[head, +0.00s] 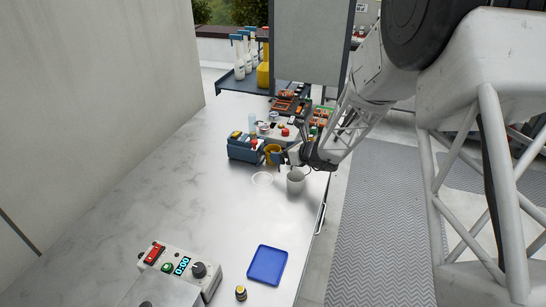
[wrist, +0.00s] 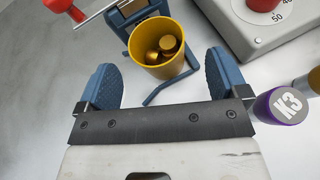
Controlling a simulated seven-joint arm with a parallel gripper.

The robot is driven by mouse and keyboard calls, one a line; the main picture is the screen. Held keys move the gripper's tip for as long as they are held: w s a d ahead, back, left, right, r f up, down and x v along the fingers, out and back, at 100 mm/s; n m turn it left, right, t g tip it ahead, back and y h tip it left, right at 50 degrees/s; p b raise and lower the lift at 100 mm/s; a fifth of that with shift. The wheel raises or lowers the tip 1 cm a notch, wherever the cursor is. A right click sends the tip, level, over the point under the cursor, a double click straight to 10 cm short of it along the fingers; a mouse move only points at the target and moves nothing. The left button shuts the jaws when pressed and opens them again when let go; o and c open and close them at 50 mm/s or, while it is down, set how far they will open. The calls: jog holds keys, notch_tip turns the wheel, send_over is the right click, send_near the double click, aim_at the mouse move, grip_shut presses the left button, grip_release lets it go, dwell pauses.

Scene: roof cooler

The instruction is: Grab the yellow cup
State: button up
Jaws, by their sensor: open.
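The yellow cup (wrist: 157,68) is in the wrist view at the upper middle, with gold round pieces (wrist: 162,49) inside. It stands at a blue stand (wrist: 148,13) with legs beside it. In the head view the cup (head: 271,151) shows small, partly behind my gripper (head: 284,157). My gripper is open in the wrist view (wrist: 161,62), with one blue finger pad on each side of the cup. Gaps show between the pads and the cup, and nothing is held. The cup's lower part is hard to make out.
A white mug (head: 296,181) stands in front of my gripper. A blue box (head: 244,149) is left of the cup. A purple K3 cap (wrist: 283,105) and a grey dial box (wrist: 270,28) lie to the right.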

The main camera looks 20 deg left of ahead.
aim_at(268, 150)
jog(key=shift+a, duration=0.1)
jog(key=shift+x, duration=2.55)
jog(key=shift+s+f, duration=0.1)
jog(key=shift+f, duration=0.05)
jog(key=c, duration=0.9)
jog(key=shift+c, duration=0.2)
jog(key=shift+s+d+r, duration=0.15)
jog(key=shift+d+r, duration=0.55)
jog(key=shift+c, duration=1.2)
jog(key=v, duration=0.9)
jog(key=r+v, duration=0.1)
jog(key=v, duration=0.4)
jog(key=shift+a+r, duration=0.15)
jog(key=shift+c, duration=0.5)
